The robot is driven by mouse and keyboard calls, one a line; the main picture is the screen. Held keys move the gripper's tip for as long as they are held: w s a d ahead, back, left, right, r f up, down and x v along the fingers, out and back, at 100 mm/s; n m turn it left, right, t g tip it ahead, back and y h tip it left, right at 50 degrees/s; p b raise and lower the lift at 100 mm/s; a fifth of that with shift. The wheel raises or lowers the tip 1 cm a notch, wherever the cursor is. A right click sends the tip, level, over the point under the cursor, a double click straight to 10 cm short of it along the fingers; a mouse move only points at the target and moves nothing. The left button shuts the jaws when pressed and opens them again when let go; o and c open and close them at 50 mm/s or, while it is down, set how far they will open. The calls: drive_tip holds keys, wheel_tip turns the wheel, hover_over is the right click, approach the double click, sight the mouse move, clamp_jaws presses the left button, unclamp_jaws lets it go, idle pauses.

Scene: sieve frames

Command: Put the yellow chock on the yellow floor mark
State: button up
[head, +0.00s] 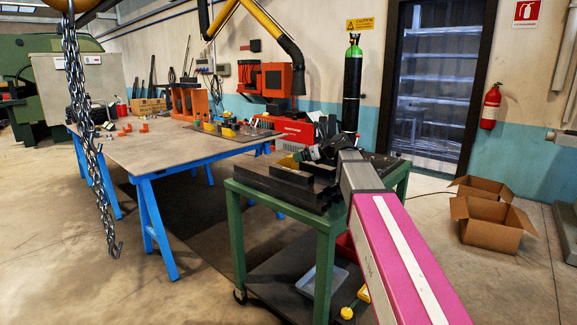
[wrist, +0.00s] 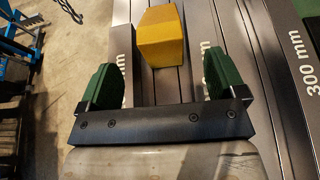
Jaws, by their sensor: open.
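The yellow chock (wrist: 166,40) is a block resting on dark grey ribbed metal in the wrist view. My gripper (wrist: 160,80) is open, with its two green pads apart and nothing between them. The chock lies just beyond the pads, roughly centred across the gap. In the head view my gripper (head: 312,153) is small and dark over the green bench, and a bit of yellow that may be the chock (head: 288,162) shows beside it. I cannot make out a yellow floor mark in either view.
A green bench (head: 325,232) carries dark metal profiles (head: 275,183). A blue-legged table (head: 150,146) stands behind left. A chain with a hook (head: 85,130) hangs at left. Cardboard boxes (head: 487,225) sit on the floor at right. Floor at front left is clear.

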sight(285, 161)
drive_tip(key=x, duration=0.7)
drive_tip(key=shift+w+a+r, duration=0.1)
drive_tip(key=shift+a, duration=0.1)
drive_tip(key=c, duration=1.3)
drive_tip(key=shift+r, duration=0.1)
